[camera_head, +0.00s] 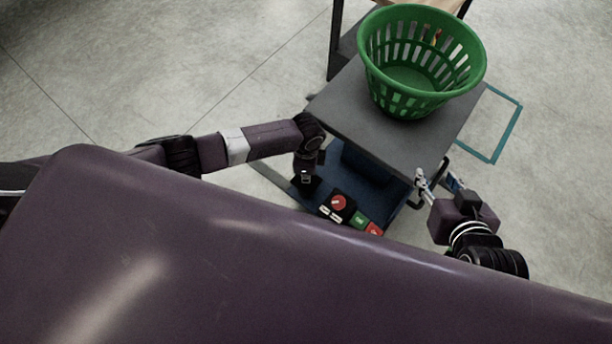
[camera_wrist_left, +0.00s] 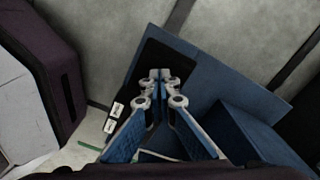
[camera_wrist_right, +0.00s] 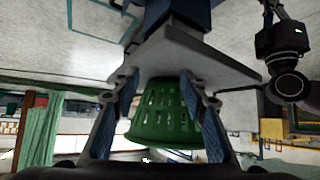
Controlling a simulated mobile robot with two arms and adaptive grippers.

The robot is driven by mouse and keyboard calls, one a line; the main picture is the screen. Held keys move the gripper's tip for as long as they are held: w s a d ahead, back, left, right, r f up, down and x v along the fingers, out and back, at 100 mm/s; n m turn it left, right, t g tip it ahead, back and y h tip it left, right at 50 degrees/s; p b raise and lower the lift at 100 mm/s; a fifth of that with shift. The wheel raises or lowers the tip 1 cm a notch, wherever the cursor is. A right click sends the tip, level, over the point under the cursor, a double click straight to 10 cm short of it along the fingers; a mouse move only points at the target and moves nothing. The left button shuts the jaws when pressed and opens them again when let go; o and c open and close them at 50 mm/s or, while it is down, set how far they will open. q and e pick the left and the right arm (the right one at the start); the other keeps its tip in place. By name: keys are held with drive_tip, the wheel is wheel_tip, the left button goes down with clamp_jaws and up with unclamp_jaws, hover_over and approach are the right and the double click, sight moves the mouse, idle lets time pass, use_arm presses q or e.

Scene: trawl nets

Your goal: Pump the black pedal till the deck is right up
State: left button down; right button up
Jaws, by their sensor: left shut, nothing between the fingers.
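The black pedal appears as a black plate (camera_wrist_left: 183,58) on the blue base (camera_wrist_left: 222,72) in the left wrist view. My left gripper (camera_wrist_left: 161,75) is shut and empty, its fingertips over this plate; contact cannot be told. In the head view my left gripper (camera_head: 305,178) is low at the left of the lift table's base. The grey deck (camera_head: 350,117) stands above the blue base and carries a green basket (camera_head: 418,104). My right gripper (camera_wrist_right: 160,85) is open and empty, near the deck's right edge in the head view (camera_head: 421,180).
A red dial (camera_head: 338,202), a green piece (camera_head: 359,219) and a red piece (camera_head: 374,229) sit at the base's near end. A dark-legged table (camera_head: 336,45) stands behind the deck. A teal frame outline (camera_head: 507,137) lies on the floor. Floor at left is clear.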

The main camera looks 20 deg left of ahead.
use_arm(q)
drive_tip(key=shift+r+p, duration=0.45)
drive_tip(key=shift+p, duration=0.05)
drive_tip(key=shift+r+p, duration=0.55)
use_arm(e)
drive_tip(key=s+d+f+g, duration=0.1)
drive_tip(key=s+f+g, duration=0.1)
drive_tip(key=s, duration=0.3)
drive_tip(key=s+d+f+g+h, duration=0.1)
drive_tip(key=s+d+f+g, duration=0.1)
drive_tip(key=s, duration=0.4)
drive_tip(key=shift+d+f+g, duration=0.25)
drive_tip(key=shift+f+g, duration=0.45)
drive_tip(key=shift+f, duration=0.2)
drive_tip(key=shift+w, duration=0.15)
